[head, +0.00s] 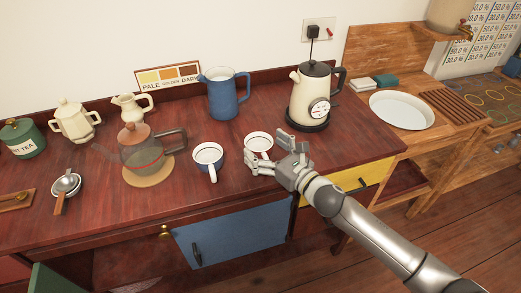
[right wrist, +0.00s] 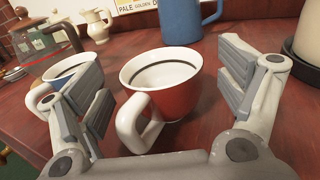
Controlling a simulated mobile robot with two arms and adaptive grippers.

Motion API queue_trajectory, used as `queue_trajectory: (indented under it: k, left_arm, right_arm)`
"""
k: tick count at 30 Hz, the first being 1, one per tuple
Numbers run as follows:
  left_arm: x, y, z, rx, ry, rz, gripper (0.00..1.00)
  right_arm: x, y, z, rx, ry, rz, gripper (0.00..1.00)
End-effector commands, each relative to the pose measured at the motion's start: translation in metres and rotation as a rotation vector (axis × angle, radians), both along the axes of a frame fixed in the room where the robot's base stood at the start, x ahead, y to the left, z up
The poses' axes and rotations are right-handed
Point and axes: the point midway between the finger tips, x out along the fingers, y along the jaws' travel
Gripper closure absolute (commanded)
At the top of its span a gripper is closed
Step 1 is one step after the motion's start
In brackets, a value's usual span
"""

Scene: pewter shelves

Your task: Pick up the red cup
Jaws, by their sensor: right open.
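The red cup (right wrist: 178,98) has a white inside with a dark band and a white handle; it stands upright on the counter. In the head view only its pale rim and inside (head: 258,143) show clearly, with my right gripper in front of it. My right gripper (head: 272,152) is open. In the right wrist view its two fingers (right wrist: 165,90) are spread to the left and right of the red cup, with the handle toward the palm. No contact with the cup is clear. My left gripper is not in view.
A blue cup (head: 208,158) stands close left of the red cup. A cream kettle (head: 309,100) is behind right, a blue jug (head: 223,98) behind, and a glass teapot (head: 142,155) further left. The dark red counter (head: 240,195) is clear in front.

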Motion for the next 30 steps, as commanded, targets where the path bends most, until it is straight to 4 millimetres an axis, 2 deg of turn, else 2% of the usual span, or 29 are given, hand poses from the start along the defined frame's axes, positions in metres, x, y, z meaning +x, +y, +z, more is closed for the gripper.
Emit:
queue_trajectory:
  k: [4, 12, 24, 25, 30]
  left_arm:
    - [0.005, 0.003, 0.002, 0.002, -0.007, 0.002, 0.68]
    - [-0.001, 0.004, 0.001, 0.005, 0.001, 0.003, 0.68]
    - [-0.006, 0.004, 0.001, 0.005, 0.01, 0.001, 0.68]
    - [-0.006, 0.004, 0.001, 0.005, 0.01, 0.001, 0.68]
    - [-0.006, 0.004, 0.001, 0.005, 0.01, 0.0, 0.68]
  right_arm:
    - [0.009, 0.008, -0.001, -0.001, 0.001, -0.001, 0.1]
    - [0.01, 0.009, -0.001, -0.001, 0.001, 0.0, 0.1]
    - [0.01, 0.008, -0.001, -0.001, 0.002, -0.001, 0.61]
    - [0.01, 0.008, -0.001, -0.001, 0.002, -0.001, 0.64]
    - [0.01, 0.008, -0.001, 0.0, 0.0, -0.001, 0.64]
